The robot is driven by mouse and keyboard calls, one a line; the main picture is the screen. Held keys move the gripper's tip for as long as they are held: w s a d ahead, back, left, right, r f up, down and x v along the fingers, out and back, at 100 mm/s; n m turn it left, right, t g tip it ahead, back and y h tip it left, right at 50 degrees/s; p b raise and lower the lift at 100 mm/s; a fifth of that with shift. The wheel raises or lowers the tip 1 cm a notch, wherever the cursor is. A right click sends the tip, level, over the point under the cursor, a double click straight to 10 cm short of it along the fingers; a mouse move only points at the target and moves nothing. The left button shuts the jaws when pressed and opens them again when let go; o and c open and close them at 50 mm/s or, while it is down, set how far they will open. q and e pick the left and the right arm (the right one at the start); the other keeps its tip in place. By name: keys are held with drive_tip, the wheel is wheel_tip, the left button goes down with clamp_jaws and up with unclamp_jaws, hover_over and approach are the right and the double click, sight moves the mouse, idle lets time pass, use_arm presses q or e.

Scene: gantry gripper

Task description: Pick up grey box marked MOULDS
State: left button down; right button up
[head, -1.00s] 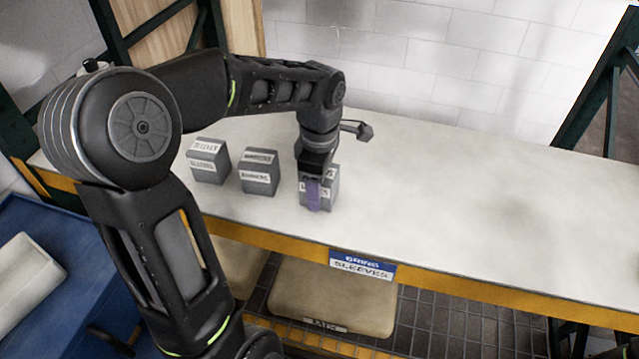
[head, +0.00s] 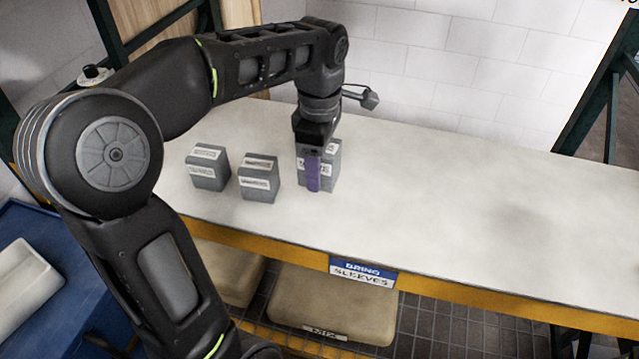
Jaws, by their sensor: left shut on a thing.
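My left gripper (head: 313,172) is shut on a grey box (head: 330,181) and holds it above the white bench top. A purple finger pad covers the middle of its front, so its white labels show only in part and I cannot read the name. Two more grey boxes with white labels stand on the bench to the left: a middle one (head: 259,183) and a left one (head: 207,172). Their labels are too blurred to read surely, so I cannot tell which box is marked MOULDS. My right gripper is not in view.
The bench (head: 450,215) has a yellow front edge and is clear to the right. A blue and white sign (head: 362,272) on that edge reads "BRING SLEEVES". Beige bins (head: 330,305) are below. A tiled wall (head: 470,70) stands behind.

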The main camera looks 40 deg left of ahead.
use_arm(q)
drive_tip(key=shift+r, duration=1.05)
